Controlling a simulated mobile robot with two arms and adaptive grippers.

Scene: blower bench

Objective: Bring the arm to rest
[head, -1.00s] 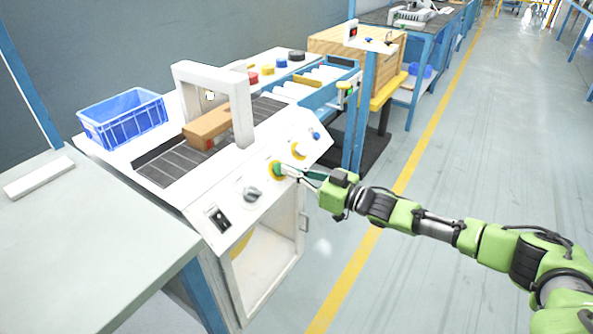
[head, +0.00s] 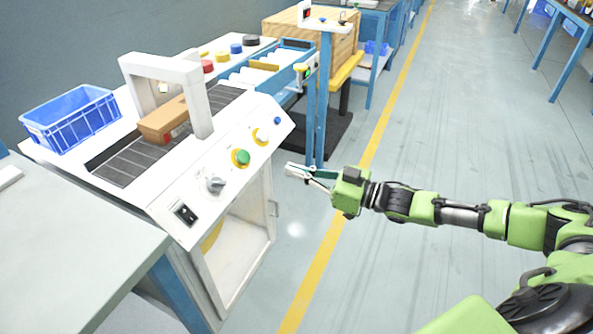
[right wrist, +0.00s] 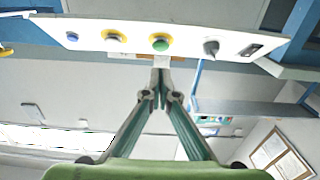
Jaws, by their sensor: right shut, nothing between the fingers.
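My right gripper (head: 297,172) is shut and empty. It hangs in the air to the right of the white machine's control panel, clear of it. In the right wrist view its fingertips (right wrist: 160,90) meet below the panel. The panel (head: 225,172) carries a green button (head: 241,157) on a yellow ring, a white button (head: 261,136) on a yellow ring, a small blue button (head: 277,120), a grey rotary knob (head: 215,185) and a black switch (head: 186,213). The green button also shows in the right wrist view (right wrist: 160,44). My left gripper is not in view.
A cardboard box (head: 165,121) sits on the machine's conveyor under the white arch (head: 195,72). A blue crate (head: 72,118) stands at left. A grey table (head: 75,240) is at front left. A blue post (head: 324,100) stands behind my gripper. The floor to the right is open.

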